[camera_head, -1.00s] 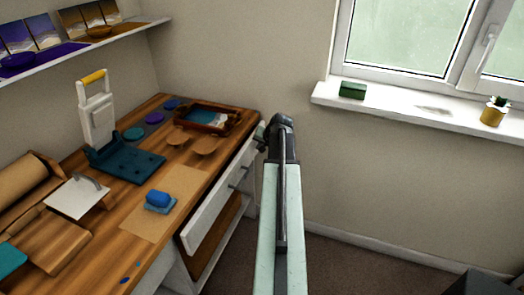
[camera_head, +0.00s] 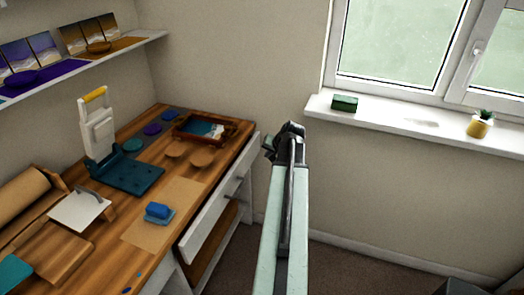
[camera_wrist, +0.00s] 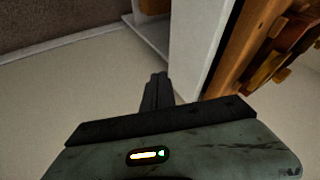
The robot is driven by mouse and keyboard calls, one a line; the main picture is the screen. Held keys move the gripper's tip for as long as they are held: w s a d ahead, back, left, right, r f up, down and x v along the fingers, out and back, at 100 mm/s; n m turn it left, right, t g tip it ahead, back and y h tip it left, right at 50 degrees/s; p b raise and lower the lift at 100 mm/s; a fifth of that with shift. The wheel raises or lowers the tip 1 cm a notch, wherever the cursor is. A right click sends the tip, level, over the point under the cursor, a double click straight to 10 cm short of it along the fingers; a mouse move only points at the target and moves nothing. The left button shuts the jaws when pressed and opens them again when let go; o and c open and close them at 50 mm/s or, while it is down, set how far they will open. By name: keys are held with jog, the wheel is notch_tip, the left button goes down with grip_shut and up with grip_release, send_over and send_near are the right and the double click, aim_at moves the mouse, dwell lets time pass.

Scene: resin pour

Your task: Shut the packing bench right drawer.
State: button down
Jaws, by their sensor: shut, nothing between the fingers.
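The packing bench (camera_head: 188,175) stands at the left in the head view, with a wooden top. A white drawer front (camera_head: 212,217) with dark handles runs along its right side. I cannot tell how far that drawer is pulled out. My gripper (camera_head: 268,148) is beyond the bench's far right corner, to the right of the drawer front and apart from it. In the wrist view my gripper (camera_wrist: 157,88) points down with its fingers together and empty. A white panel of the bench (camera_wrist: 193,50) is just beyond the fingers to the right.
A tray (camera_head: 205,128), discs, a dark blue press (camera_head: 128,172) and a blue block (camera_head: 158,211) sit on the bench top. An open shelf (camera_head: 212,250) is below the drawer. A windowsill (camera_head: 400,122) holds a plant. Bare floor lies right of the bench.

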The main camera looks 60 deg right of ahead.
jog(key=p+v, duration=0.2)
jog(key=v, duration=0.2)
jog(key=m+t+y+b, duration=0.65)
jog(key=m+b, duration=0.35)
jog(key=m, duration=0.5)
send_over(240, 173)
jog(key=s+a, duration=0.1)
jog(key=s, duration=0.5)
jog(key=s+d+f+m+t+y+b, duration=0.1)
jog(key=s+d+f+m+t+b, duration=0.3)
jog(key=s+f+b, duration=1.05)
jog(key=w+a+r+b, duration=0.1)
jog(key=w, duration=0.4)
jog(key=w+a+r+b, duration=0.1)
jog(key=w+r+b, duration=0.1)
jog(key=w, duration=0.4)
jog(key=w+a+r+b, duration=0.1)
jog(key=w, duration=0.5)
jog(key=shift+w+r, duration=0.15)
jog(key=shift+r, duration=0.25)
jog(key=shift+d, duration=0.15)
